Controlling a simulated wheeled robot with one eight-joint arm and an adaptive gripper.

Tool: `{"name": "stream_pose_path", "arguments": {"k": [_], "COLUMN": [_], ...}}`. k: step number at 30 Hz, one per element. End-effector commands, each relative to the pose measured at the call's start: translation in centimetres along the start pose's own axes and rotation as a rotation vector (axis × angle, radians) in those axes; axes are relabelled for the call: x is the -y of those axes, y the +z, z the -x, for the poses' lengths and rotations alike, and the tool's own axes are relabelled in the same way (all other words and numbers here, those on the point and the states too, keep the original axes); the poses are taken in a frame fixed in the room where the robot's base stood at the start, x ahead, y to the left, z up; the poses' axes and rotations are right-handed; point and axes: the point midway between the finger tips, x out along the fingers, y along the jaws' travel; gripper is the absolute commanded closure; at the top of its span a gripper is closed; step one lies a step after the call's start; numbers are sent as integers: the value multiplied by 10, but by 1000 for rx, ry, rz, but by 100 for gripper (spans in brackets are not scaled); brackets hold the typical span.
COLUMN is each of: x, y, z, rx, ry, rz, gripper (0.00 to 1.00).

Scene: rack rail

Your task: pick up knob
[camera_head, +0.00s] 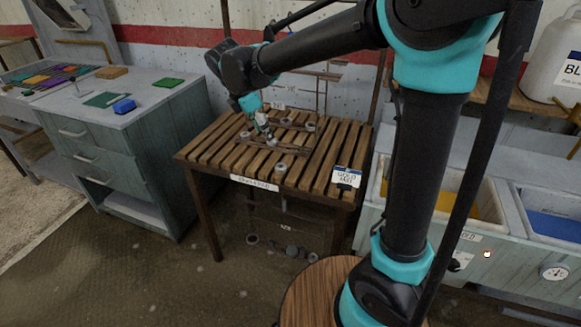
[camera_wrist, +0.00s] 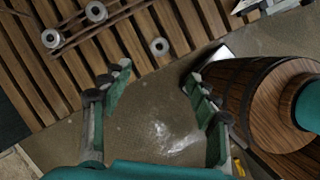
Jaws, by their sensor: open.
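Several small grey round knobs lie on the slatted wooden table. One knob (camera_head: 280,168) sits alone near the table's front edge; it also seems to be the lone knob (camera_wrist: 159,46) in the wrist view. Two more knobs, one at the top (camera_wrist: 96,12) and one at the left (camera_wrist: 51,38), sit on a dark rail in the wrist view. My gripper (camera_head: 264,124) is above the table in the head view. In the wrist view my gripper (camera_wrist: 157,80) has its fingers spread wide with nothing between them. The lone knob appears just beyond the fingertips.
The slatted table (camera_head: 213,147) has dark rails on top and a white card (camera_head: 347,177) at its right front. A grey cabinet (camera_head: 125,140) stands left, with a blue sponge-like block (camera_head: 124,106). Bins with yellow (camera_head: 455,205) and blue (camera_head: 552,228) contents are at right.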

Motion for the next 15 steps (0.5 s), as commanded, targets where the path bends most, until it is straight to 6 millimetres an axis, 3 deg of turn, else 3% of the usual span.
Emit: {"name": "stream_pose_path", "arguments": {"k": [5,15], "x": [-11,-10], "y": [-14,-12], "z": [9,-51], "rx": [21,21], "ry": [-4,-4], "rz": [105,104], "gripper": [40,40]}}
